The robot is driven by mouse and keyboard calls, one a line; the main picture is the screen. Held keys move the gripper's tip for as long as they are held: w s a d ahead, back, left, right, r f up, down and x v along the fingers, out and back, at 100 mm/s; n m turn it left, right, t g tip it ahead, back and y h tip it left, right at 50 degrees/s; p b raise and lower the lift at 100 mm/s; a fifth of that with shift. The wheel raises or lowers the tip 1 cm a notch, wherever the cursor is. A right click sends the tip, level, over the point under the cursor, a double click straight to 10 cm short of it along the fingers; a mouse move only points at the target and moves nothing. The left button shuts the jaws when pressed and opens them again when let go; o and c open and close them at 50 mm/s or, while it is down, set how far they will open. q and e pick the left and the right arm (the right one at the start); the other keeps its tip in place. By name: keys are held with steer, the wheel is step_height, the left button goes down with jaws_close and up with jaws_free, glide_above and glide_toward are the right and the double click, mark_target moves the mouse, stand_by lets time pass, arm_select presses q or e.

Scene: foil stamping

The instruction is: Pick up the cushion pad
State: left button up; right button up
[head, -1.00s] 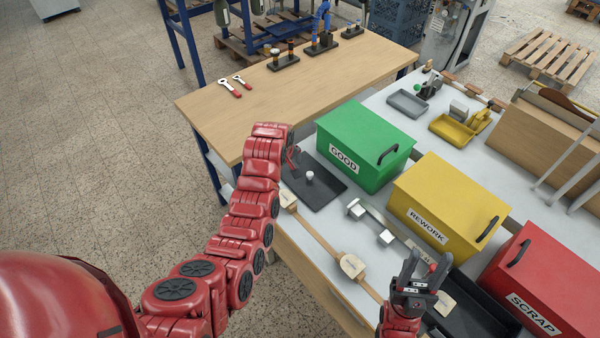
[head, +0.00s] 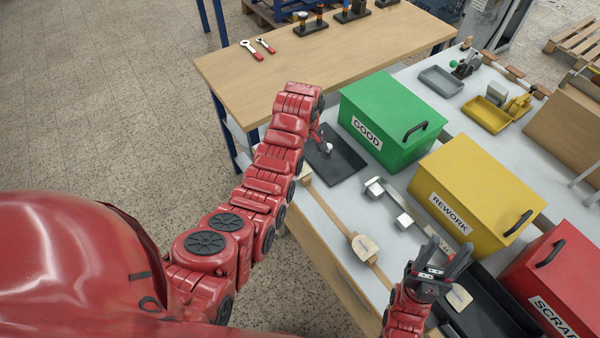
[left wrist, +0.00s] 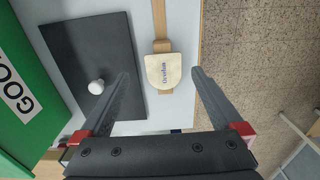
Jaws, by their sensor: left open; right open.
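A flat black square pad with a white knob lies on the pale bench (head: 343,160); it also shows in the left wrist view (left wrist: 62,50). A cream rounded piece with dark lettering, perhaps "Urethan" (left wrist: 163,71), sits on a wooden strip beside it. I cannot tell for sure which of the two is the cushion pad. My left gripper (left wrist: 158,75) is open and empty, with the cream piece seen between its fingers; in the head view it is partly hidden by its arm (head: 317,135). My right gripper (head: 449,248) is open and empty above the front of the bench.
Green GOOD (head: 385,105), yellow REWORK (head: 480,180) and red SCRAP (head: 560,270) boxes stand behind. A metal fixture (head: 388,203) lies before them. A black tray (head: 487,300) is near my right gripper.

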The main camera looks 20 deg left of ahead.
mark_target(302, 171)
arm_select(q)
steer(key=shift+f, duration=0.15)
steer(key=shift+s+a+f+p, duration=0.15)
steer(key=shift+f+p, duration=0.2)
steer(key=shift+p, duration=0.25)
steer(key=f+p, duration=0.1)
steer(key=f, duration=0.2)
steer(key=shift+a+p, duration=0.3)
steer(key=shift+p, duration=0.05)
steer(key=shift+w+f, duration=0.2)
steer(key=shift+f, duration=0.65)
steer(key=shift+f, duration=0.25)
steer(key=c, duration=1.2)
steer(key=shift+r, duration=0.15)
